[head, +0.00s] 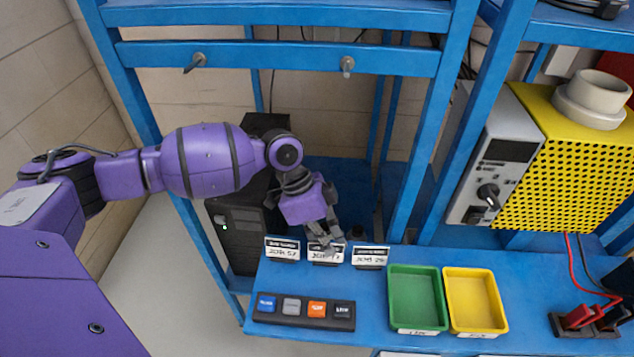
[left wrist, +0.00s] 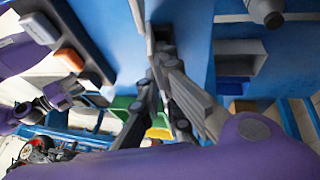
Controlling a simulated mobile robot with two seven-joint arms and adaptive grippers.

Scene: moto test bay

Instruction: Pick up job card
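Three white job cards with black top bands stand in a row on the blue bench: left (head: 282,250), middle (head: 322,256) and right (head: 370,257). My left gripper (head: 331,238) reaches down onto the middle card's top edge and covers part of it. In the left wrist view, my left gripper's dark fingers (left wrist: 160,62) come close together on a thin upright plate, seemingly that card. The card still stands in line with its neighbours.
A strip of coloured buttons (head: 304,311) lies in front of the cards. A green tray (head: 416,270) and a yellow tray (head: 474,272) sit to the right. Blue frame posts (head: 425,130) rise behind the bench. A black cabinet (head: 240,235) stands at left.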

